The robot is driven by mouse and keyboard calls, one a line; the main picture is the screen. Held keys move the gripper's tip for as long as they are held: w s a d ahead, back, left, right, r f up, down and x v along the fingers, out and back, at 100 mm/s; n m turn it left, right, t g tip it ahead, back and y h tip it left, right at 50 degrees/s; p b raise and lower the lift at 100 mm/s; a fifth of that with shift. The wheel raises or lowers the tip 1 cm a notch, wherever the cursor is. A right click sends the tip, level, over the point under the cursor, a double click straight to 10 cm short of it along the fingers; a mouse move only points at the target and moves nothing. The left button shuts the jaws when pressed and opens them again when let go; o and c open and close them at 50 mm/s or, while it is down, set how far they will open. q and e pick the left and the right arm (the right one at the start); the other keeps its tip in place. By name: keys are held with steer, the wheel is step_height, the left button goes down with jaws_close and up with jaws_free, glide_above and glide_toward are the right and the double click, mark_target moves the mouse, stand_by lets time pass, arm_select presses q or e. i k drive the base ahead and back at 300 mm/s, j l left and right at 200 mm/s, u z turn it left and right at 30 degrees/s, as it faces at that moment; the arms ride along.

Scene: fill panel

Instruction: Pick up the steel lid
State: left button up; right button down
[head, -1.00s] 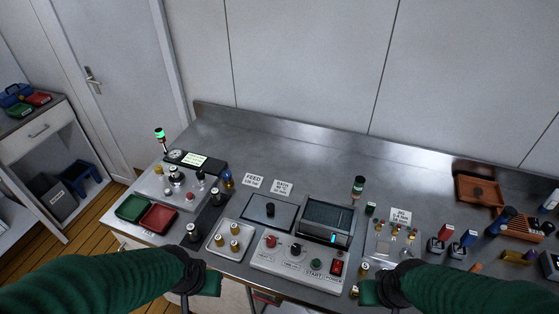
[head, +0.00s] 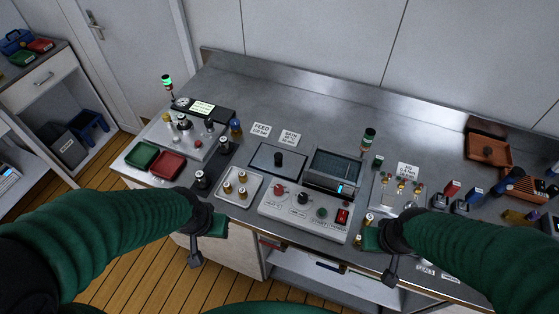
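What looks like the steel lid is a flat, square grey plate (head: 264,153) with a black knob at its middle. It lies on the steel bench, behind the grey control box and left of the dark ribbed unit. My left gripper (head: 207,228) is at the bench's front edge, left of and nearer than the lid, apart from it. My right gripper (head: 383,243) is at the front edge to the right, also apart from the lid. Both are seen from behind, so their finger gaps are unclear. I see nothing held in either.
A tray with brass pieces (head: 237,187) lies in front of the plate on the left. The control box (head: 303,210) stands before it, the ribbed unit (head: 335,172) to its right. Green (head: 141,155) and red (head: 167,166) trays are farther left.

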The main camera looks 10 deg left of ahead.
mark_target(280, 162)
steer(key=i+u, duration=0.1)
steer(key=u, duration=0.3)
steer(key=i+u, duration=0.1)
steer(key=u, duration=0.65)
steer(key=i+l+u, duration=0.1)
steer(key=u, duration=0.3)
